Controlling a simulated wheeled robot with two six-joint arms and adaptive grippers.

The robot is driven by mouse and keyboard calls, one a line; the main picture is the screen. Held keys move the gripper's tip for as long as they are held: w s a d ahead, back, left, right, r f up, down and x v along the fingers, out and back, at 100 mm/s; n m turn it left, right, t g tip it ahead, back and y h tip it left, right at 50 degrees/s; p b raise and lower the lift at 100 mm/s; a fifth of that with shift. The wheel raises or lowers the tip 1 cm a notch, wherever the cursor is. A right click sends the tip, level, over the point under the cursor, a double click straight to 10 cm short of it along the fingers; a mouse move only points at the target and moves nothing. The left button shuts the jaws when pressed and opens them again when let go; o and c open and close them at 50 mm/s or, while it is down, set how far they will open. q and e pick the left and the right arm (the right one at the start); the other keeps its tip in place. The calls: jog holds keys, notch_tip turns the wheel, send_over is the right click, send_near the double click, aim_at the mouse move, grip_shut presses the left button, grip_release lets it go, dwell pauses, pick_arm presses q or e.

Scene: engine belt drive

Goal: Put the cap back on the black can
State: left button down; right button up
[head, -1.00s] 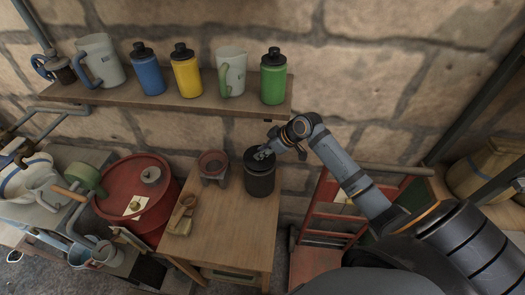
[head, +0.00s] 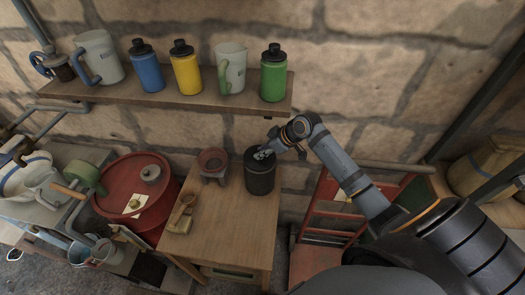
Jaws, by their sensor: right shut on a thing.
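The black can (head: 260,179) stands upright near the back right of the small wooden table (head: 233,235). My right gripper (head: 263,155) reaches in from the right, with its fingertips down at the can's top. It is shut on the dark cap, which I can hardly tell apart from the can's black top. I cannot tell whether the cap is seated on the rim or just above it. My left gripper is not in view.
A red pot-like holder (head: 213,164) stands left of the can, and a wooden brush-like tool (head: 182,214) lies at the table's left. A red drum (head: 125,212) is beside the table. The shelf (head: 205,101) above carries several bottles and mugs.

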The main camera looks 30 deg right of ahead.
jog(key=shift+f, duration=0.15)
jog(key=o, duration=1)
jog(key=shift+s+d+r, duration=0.15)
jog(key=shift+d+r, duration=0.1)
jog(key=shift+r, duration=0.05)
jog(key=v, duration=0.6)
jog(key=shift+s, duration=0.1)
jog(key=shift+s+r, duration=0.1)
jog(key=shift+r, duration=0.25)
jog(key=shift+s+d+f, duration=0.1)
